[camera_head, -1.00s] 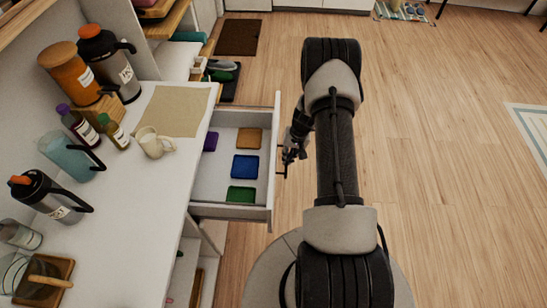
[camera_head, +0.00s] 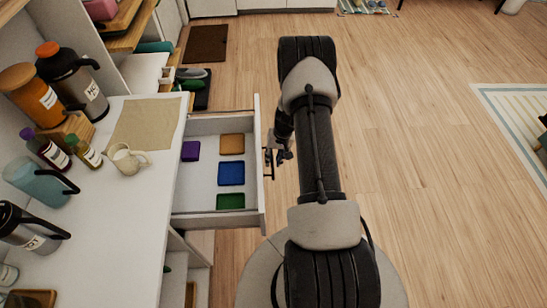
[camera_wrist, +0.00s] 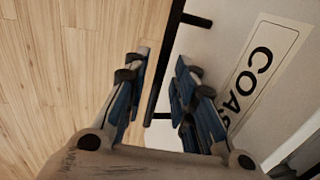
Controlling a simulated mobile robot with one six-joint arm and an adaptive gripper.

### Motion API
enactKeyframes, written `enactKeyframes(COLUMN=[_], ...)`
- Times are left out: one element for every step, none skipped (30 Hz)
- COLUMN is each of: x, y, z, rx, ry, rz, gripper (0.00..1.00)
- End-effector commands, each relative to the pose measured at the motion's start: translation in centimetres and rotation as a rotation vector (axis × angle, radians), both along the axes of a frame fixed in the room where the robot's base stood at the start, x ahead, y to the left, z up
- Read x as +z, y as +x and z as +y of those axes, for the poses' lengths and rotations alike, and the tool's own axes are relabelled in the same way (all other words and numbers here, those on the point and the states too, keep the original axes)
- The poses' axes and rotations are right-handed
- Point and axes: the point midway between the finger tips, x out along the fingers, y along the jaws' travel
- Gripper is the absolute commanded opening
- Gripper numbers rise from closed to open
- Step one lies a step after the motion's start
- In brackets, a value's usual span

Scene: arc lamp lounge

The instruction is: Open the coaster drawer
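The white coaster drawer (camera_head: 205,218) stands pulled out of the white counter, with its inside showing. Coasters lie flat in it: purple (camera_head: 190,151), orange (camera_head: 232,144), blue (camera_head: 231,173) and green (camera_head: 231,202). Its front carries a label beginning "COAS" (camera_wrist: 262,70) and a dark bar handle (camera_wrist: 168,62). My gripper (camera_head: 275,157) is at the outer side of the drawer front, by the handle. In the wrist view my gripper (camera_wrist: 161,75) has its fingers apart, with the bar showing between them; I cannot tell whether they touch it.
The counter top (camera_head: 125,220) holds a cream mug (camera_head: 127,159), a beige cloth (camera_head: 145,122), bottles, jugs and an orange jar (camera_head: 33,92). Open wooden floor (camera_head: 420,180) lies to the right of my arm. A dark mat (camera_head: 206,43) lies beyond the drawer.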

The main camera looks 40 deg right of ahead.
Motion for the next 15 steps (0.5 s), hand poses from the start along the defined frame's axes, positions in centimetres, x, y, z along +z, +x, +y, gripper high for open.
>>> enactKeyframes(x=[0.0, 0.0, 0.1, 0.1, 0.1, 0.1, 0.1, 0.1, 0.1, 0.2, 0.3, 0.6, 0.8, 1.2, 1.8], y=[0.0, 0.0, 0.1, 0.1, 0.1, 0.1, 0.1, 0.1, 0.1, 0.1, 0.1, 0.1, 0.0, 0.0, 0.0], z=[0.0, 0.0, 0.0, 0.0, 0.0, 0.0, 0.0, 0.0, 0.0, 0.0, -0.1, -0.1, -0.2, -0.2, -0.4], rx=[0.000, 0.000, 0.000, 0.000, 0.000, 0.000, 0.000, 0.000, 0.000, 0.000, 0.000, 0.000, 0.000, 0.001, 0.001], ry=[-0.001, -0.001, -0.001, -0.001, -0.001, -0.001, -0.001, -0.001, -0.001, -0.001, -0.001, 0.000, 0.000, 0.000, -0.001], rz=[-0.001, -0.001, -0.001, -0.001, -0.001, -0.001, -0.001, -0.001, -0.001, -0.002, -0.002, -0.002, -0.002, -0.002, -0.003], gripper=[0.30, 0.30, 0.30, 0.30, 0.30, 0.30, 0.30, 0.30, 0.30, 0.30, 0.30, 0.30, 0.30, 0.30, 0.30])
